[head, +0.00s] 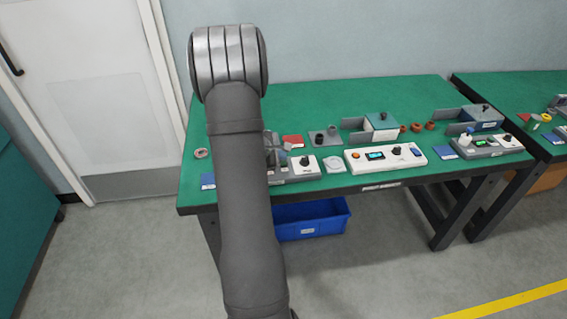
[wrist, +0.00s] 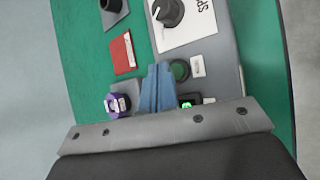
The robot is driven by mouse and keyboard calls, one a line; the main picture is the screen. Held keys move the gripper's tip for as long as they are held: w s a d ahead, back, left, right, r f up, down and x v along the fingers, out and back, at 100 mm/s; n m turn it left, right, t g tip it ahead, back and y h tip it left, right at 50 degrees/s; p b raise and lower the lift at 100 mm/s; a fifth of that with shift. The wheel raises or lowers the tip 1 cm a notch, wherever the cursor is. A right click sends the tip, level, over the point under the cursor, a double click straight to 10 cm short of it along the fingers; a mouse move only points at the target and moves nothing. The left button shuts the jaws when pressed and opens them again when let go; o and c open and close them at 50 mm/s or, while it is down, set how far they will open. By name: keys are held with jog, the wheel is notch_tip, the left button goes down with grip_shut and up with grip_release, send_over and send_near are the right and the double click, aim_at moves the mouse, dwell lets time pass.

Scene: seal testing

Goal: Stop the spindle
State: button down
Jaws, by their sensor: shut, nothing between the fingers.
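In the wrist view my gripper (wrist: 157,86) is shut, its blue fingers together with nothing between them. The fingertips point down over a grey control unit (wrist: 222,62), just left of a round dark-green button (wrist: 180,70). I cannot tell if they touch it. A black knob (wrist: 168,11) is on a white panel with cut-off lettering starting "SP". A purple part (wrist: 117,104) on a grey base is left of the fingers; I cannot tell if it is the spindle. In the head view my arm hides part of this unit (head: 302,168).
A red card (wrist: 123,53) and a dark-topped grey block (wrist: 112,10) lie left of the unit on the green bench (head: 215,140). A white display box (head: 385,157) stands to its right. A blue bin (head: 312,219) is under the bench.

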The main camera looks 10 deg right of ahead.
jog(key=shift+f, duration=0.1)
jog(key=shift+f, duration=0.35)
jog(key=shift+f, duration=0.35)
dwell(1.0)
jog(key=shift+r, duration=0.8)
jog(key=shift+r, duration=2.5)
jog(key=shift+r, duration=1.9)
